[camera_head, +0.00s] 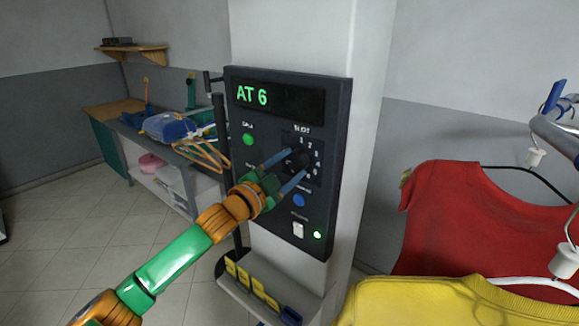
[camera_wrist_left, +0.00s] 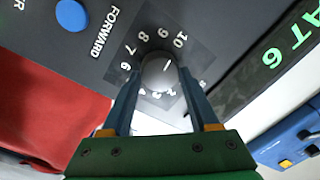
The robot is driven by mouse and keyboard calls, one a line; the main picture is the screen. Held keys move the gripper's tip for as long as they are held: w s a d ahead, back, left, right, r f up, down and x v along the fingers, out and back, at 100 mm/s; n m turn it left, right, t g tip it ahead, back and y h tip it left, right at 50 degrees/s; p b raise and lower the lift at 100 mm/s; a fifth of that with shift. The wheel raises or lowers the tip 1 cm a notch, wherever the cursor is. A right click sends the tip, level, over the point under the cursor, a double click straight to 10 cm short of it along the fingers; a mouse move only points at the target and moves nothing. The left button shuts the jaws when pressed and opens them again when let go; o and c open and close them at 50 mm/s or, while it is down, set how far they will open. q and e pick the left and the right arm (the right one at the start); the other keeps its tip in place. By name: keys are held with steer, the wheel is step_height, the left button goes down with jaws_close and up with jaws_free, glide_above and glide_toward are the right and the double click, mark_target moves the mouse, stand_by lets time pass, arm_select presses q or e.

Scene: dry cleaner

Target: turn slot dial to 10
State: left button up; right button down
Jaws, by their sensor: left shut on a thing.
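The slot dial is a round dark knob (camera_head: 299,159) on the dark control panel (camera_head: 273,193), with numbers around it. It shows as a grey knob (camera_wrist_left: 158,73) in the left wrist view, with a short white mark slanting to the upper right, on the side of the 10. I cannot tell exactly which number it meets. The display (camera_head: 277,97) reads AT 6 in green. My left gripper (camera_head: 293,166) is shut on the dial, one finger on each side; it also shows in the left wrist view (camera_wrist_left: 159,85). My right gripper is not in view.
The panel also has a green button (camera_head: 248,140), a blue button (camera_head: 299,201), a white switch (camera_head: 298,230) and a lit green lamp (camera_head: 317,236). Red (camera_head: 455,215) and yellow (camera_head: 450,303) shirts hang at right. A tray with yellow tags (camera_head: 252,286) lies below.

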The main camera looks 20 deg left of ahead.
arm_select(q)
steer(key=shift+m, duration=0.6)
steer(key=o, duration=1.4)
steer(key=shift+w, duration=0.1)
steer(key=shift+s+a+f, duration=0.1)
steer(key=shift+s+f, duration=0.1)
steer(key=shift+s, duration=0.05)
steer(key=b+v, duration=0.4)
steer(key=v, duration=0.2)
steer(key=shift+s+a+r, duration=0.1)
steer(key=shift+s+a, duration=0.05)
steer(key=shift+s, duration=0.15)
